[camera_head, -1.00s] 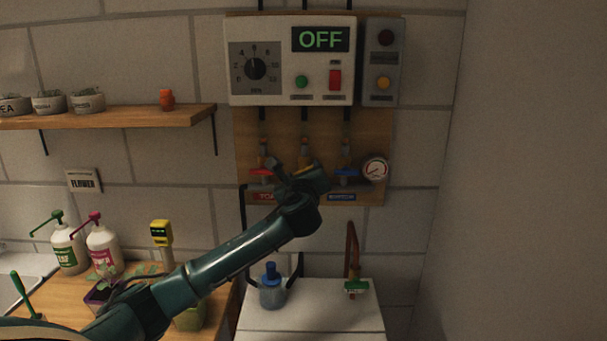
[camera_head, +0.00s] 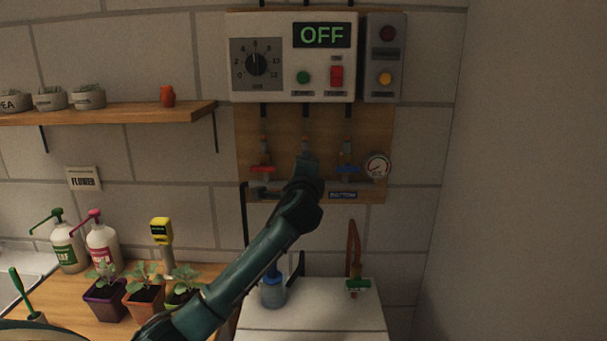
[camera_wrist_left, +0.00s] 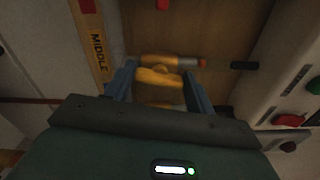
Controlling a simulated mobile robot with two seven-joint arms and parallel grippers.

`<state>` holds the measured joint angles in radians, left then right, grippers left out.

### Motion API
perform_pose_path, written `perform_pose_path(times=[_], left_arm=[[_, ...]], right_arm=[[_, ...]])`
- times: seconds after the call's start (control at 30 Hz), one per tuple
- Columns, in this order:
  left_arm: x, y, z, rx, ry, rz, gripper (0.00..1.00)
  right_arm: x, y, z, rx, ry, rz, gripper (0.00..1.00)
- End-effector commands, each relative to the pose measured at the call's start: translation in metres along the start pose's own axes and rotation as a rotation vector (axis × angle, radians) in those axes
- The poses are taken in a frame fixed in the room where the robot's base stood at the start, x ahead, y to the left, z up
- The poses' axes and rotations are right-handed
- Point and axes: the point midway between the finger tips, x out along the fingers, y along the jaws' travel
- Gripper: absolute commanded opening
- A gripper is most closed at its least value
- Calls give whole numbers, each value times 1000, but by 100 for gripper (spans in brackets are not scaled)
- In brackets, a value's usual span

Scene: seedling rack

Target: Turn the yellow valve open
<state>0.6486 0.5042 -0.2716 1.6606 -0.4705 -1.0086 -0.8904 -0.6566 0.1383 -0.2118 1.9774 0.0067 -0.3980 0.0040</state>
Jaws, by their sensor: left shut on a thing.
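The yellow valve (camera_wrist_left: 158,76) shows in the left wrist view, its handle on a pipe against the wooden board. My left gripper (camera_wrist_left: 160,88) is shut on it, one finger on each side of the handle. In the head view my left gripper (camera_head: 306,166) is at the middle pipe of the board, between the red valve (camera_head: 262,169) and the blue valve (camera_head: 348,169), and hides the yellow valve. A yellow strip reading MIDDLE (camera_wrist_left: 97,45) shows beside it in the wrist view. My right gripper is not in view.
The control box (camera_head: 290,85) above reads OFF. A pressure gauge (camera_head: 377,166) is right of the blue valve. Below are a blue-capped bottle (camera_head: 272,291) on a white surface and potted seedlings (camera_head: 144,302) on the wooden bench. The wall at right is clear.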

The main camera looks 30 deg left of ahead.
Motion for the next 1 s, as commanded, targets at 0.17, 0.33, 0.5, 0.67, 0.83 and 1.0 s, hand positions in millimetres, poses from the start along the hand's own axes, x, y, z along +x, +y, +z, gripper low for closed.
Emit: perform_pose_path(times=[0.17,0.33,0.5,0.67,0.83,1.0], left_arm=[[0,2,0,-106,0,1,32],[0,2,0,-173,0,1,32],[0,1,0,-205,0,0,32],[0,1,0,-216,0,1,32],[0,1,0,-218,0,1,32],[0,1,0,-218,0,1,57]], right_arm=[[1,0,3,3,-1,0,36],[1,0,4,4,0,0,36],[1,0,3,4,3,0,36],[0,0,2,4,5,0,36],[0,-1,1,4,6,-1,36],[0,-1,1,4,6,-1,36]])
